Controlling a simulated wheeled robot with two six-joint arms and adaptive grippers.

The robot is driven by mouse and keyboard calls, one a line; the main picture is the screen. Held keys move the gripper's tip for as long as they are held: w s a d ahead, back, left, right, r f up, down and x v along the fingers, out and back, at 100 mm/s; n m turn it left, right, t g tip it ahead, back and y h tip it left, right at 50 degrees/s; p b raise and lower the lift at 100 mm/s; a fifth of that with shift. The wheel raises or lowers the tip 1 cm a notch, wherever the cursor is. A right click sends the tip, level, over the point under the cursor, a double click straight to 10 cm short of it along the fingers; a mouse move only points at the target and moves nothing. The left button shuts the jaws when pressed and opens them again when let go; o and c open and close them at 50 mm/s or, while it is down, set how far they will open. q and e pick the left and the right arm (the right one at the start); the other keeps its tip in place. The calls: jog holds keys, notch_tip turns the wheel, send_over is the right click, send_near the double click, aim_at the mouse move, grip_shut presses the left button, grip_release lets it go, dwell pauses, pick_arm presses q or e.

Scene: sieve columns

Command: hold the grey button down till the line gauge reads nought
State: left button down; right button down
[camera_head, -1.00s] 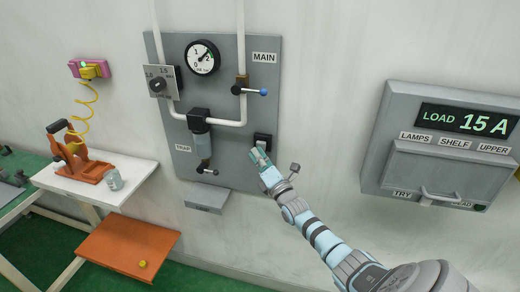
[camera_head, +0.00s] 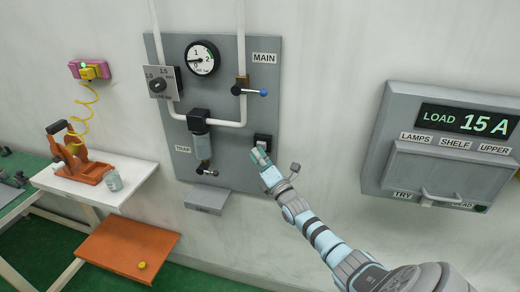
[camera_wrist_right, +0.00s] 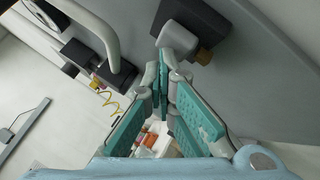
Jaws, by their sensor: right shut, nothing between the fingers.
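The grey button (camera_wrist_right: 180,38) sits on a dark block (camera_head: 262,140) at the lower right of the grey MAIN panel (camera_head: 234,170). My right gripper (camera_head: 260,156) is shut and empty, with its fingertips at this block. In the right wrist view the closed fingertips (camera_wrist_right: 168,62) reach the grey button's lower edge and seem to touch it. How far the button is pressed in cannot be told. The round line gauge (camera_head: 202,57) is at the panel's top; its needle points to the low left end of the scale. My left gripper is not in view.
A blue-ended valve handle (camera_head: 250,91) and a TRAP filter bowl (camera_head: 203,145) are on the panel, with a grey ledge (camera_head: 207,201) below. A LOAD box (camera_head: 440,165) reading 15 A hangs at right. An orange clamp (camera_head: 84,168) and a jar stand on the white table at left.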

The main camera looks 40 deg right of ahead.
dwell(0.8)
jog(key=s+a+p, duration=0.1)
jog(key=p, duration=0.1)
jog(key=shift+a+p, duration=0.25)
jog(key=shift+p, duration=0.1)
dwell(0.3)
jog(key=s+a+p, duration=0.1)
jog(key=a+p, duration=0.1)
jog(key=s+a+p, duration=0.2)
jog(key=p, duration=0.1)
dwell(0.3)
